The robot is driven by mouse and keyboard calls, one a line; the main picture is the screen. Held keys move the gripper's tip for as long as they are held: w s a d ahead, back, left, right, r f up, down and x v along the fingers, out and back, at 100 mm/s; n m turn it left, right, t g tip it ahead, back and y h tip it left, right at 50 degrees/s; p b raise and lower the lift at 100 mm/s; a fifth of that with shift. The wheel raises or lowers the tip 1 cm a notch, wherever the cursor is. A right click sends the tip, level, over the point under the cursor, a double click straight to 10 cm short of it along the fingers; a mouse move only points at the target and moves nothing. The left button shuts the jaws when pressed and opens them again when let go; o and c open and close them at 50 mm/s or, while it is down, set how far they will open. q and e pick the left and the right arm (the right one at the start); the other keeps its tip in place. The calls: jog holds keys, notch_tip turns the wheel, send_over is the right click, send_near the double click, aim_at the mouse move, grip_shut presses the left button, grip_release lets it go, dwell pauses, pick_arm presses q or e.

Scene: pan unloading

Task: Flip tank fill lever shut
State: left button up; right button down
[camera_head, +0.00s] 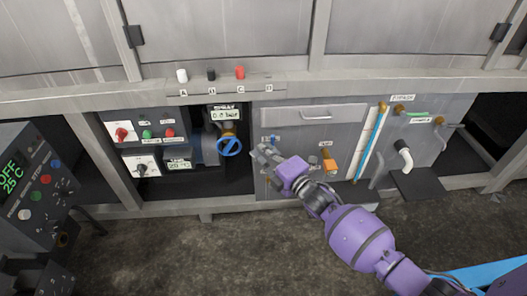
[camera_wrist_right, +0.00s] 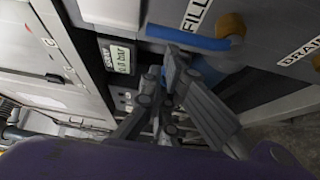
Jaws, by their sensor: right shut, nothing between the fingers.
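The tank fill lever (camera_wrist_right: 190,39) is a blue handle on a brass pivot, beside a FILL label (camera_wrist_right: 196,14) on a grey panel in the right wrist view. In the head view a small blue handle (camera_head: 270,139) shows just above my right gripper (camera_head: 258,152). In the wrist view my right gripper (camera_wrist_right: 172,72) is shut and empty, its fingertips close to the lever's side. Whether they touch it is unclear. My left gripper is not in view.
A DRAIN label (camera_wrist_right: 298,53) and another brass pivot sit right of the fill lever. A blue valve wheel (camera_head: 229,146) is just left of my gripper. The floor in front is clear.

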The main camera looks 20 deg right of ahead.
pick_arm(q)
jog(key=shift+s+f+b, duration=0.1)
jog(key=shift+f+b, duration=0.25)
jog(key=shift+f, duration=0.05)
pick_arm(e)
jog(key=shift+s+d+r+m+t, duration=0.1)
jog(key=shift+d+m+t, duration=0.2)
jog(key=shift+d+m, duration=0.25)
pick_arm(q)
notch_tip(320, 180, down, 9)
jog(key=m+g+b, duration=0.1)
jog(key=b, duration=0.8)
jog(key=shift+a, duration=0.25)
pick_arm(e)
jog(key=s+d+f+m+t+h, duration=0.1)
jog(key=d+m+h, duration=0.3)
jog(key=m, duration=0.8)
jog(key=s+d+f+m+t+h, duration=0.1)
jog(key=d+f+m+t+h, duration=0.2)
jog(key=m+h, duration=0.5)
jog(key=shift+s+d+f+m+t, duration=0.3)
jog(key=shift+d+m+t, duration=0.5)
jog(key=shift+m, duration=1.15)
jog(key=shift+d+h, duration=0.1)
jog(key=shift+h, duration=0.2)
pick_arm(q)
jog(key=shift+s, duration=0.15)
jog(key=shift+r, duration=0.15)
pick_arm(e)
jog(key=shift+r, duration=0.1)
